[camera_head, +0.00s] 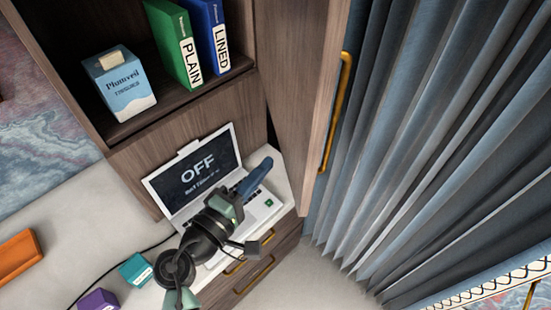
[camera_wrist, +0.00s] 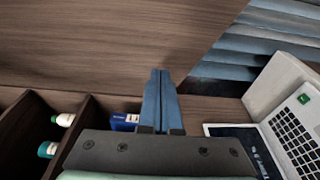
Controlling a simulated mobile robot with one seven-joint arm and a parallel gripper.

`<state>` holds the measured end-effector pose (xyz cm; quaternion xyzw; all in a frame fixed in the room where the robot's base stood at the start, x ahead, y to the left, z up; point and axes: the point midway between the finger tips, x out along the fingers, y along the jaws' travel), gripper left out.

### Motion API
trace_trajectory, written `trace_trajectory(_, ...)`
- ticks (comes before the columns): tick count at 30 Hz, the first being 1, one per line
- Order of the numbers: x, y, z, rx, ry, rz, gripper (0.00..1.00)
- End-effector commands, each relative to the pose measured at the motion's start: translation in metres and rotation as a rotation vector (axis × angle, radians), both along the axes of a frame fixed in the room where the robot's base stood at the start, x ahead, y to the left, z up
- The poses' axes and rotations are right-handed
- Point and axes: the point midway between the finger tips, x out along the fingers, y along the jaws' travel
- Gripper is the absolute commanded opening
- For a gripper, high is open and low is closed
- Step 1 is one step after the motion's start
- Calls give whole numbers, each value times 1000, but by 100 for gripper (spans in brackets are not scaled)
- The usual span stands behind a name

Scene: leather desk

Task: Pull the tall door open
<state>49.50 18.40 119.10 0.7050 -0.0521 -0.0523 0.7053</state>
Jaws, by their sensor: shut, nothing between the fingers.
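The tall door (camera_head: 297,70) is a brown wood panel at the right of the cabinet in the head view. It stands swung out, with its inner side showing. Its long gold handle (camera_head: 337,112) is on the far side, facing the curtain. My gripper (camera_head: 264,164) is shut and empty, left of the door's lower end and over the laptop in the picture, clear of the handle. In the wrist view, my shut blue fingers (camera_wrist: 161,75) point at a wood panel (camera_wrist: 90,45), likely the door's inner face. I cannot tell whether they touch it.
The open laptop (camera_head: 205,172) sits on the desk behind my gripper. The cabinet shelf holds a tissue box (camera_head: 120,84), a green binder (camera_head: 172,40) and a blue binder (camera_head: 208,35). A blue-grey curtain (camera_head: 420,120) hangs right of the door. Small boxes lie at lower left.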

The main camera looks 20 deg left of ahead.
Motion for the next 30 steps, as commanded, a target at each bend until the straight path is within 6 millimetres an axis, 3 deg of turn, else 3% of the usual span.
trace_trajectory(7,13,-20,1,-1,1,0,0)
trace_trajectory(20,16,-23,-1,0,0,0,0)
trace_trajectory(23,25,-35,-1,-1,2,-3,0)
trace_trajectory(30,68,-94,0,-1,0,-12,0)
